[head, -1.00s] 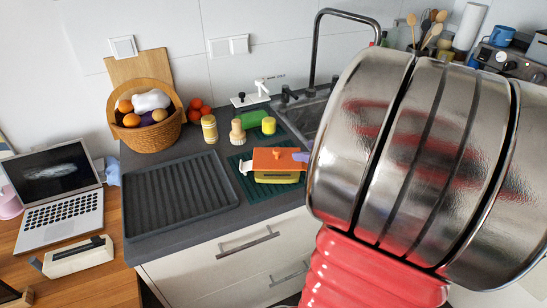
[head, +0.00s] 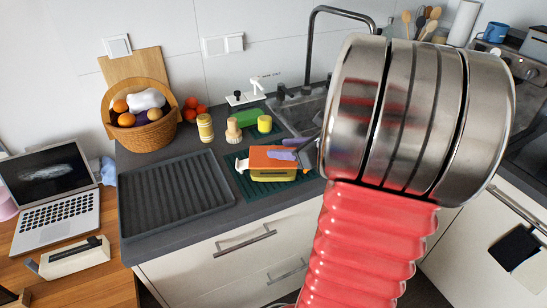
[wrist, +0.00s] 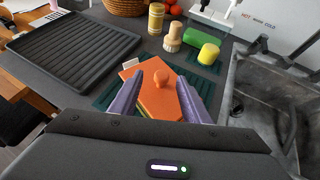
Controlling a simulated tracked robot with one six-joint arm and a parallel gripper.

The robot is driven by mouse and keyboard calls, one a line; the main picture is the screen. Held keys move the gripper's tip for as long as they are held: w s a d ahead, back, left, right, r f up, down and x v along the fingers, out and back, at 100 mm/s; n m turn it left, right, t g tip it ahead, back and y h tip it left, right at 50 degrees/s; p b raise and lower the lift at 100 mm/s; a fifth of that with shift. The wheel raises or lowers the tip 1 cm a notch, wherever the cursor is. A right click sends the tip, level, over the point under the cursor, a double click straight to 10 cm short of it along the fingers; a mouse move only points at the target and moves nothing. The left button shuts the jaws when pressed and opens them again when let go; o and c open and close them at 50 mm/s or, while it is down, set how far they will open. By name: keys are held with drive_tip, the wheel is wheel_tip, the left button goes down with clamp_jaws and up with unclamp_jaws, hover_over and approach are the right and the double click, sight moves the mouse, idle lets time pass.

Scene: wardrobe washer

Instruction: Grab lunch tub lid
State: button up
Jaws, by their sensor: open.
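The lunch tub's orange lid (head: 273,159) sits on top of the yellow-green tub (head: 273,175), on a dark green ribbed mat by the sink. In the wrist view the lid (wrist: 152,97) shows a round orange knob near its middle. My gripper (wrist: 162,88) is open, its two purple fingers on either side of the lid as seen from the wrist. The knob lies between the fingers in that view. I cannot tell whether the fingers touch the lid. In the head view a purple finger shows at the tub's right end, and my arm hides the area further right.
A dark ribbed drying tray (head: 174,195) lies left of the tub. A jar (head: 205,128), a wooden brush (head: 233,131) and a yellow cylinder (head: 264,124) stand behind it. The sink (wrist: 262,88) is to the right. A fruit basket (head: 141,115) is at the back left.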

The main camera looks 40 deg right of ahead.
sight(273, 147)
drive_tip(key=shift+d+x, duration=0.2)
drive_tip(key=shift+x, duration=2.4)
drive_tip(key=shift+f, duration=0.1)
clamp_jaws()
